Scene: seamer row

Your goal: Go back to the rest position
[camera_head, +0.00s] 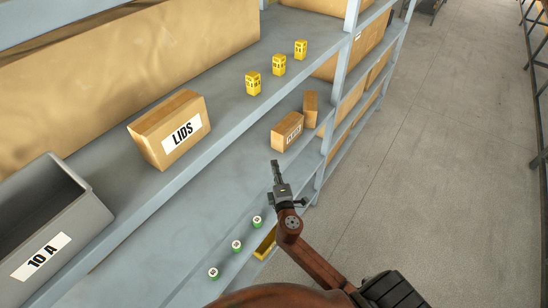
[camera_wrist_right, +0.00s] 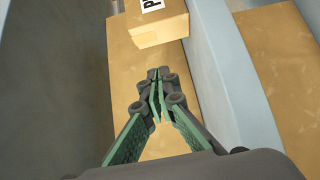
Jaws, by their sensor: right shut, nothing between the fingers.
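My right gripper (camera_head: 276,168) is in front of the grey shelving in the head view, its arm coming up from the bottom right. Its fingers are shut with nothing between them. In the right wrist view the closed fingertips (camera_wrist_right: 156,75) point toward a cardboard box (camera_wrist_right: 158,32) with a partly visible label, and there is a gap in the picture between them. My left gripper is not in view.
The upper shelf holds a LIDS box (camera_head: 170,130), a grey bin marked 10 A (camera_head: 80,225) and yellow cartons (camera_head: 279,66). Small boxes (camera_head: 287,131) and green-sided cans (camera_head: 236,245) stand lower. A yellow item (camera_head: 265,243) is beside the cans. The right aisle floor (camera_head: 440,150) is clear.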

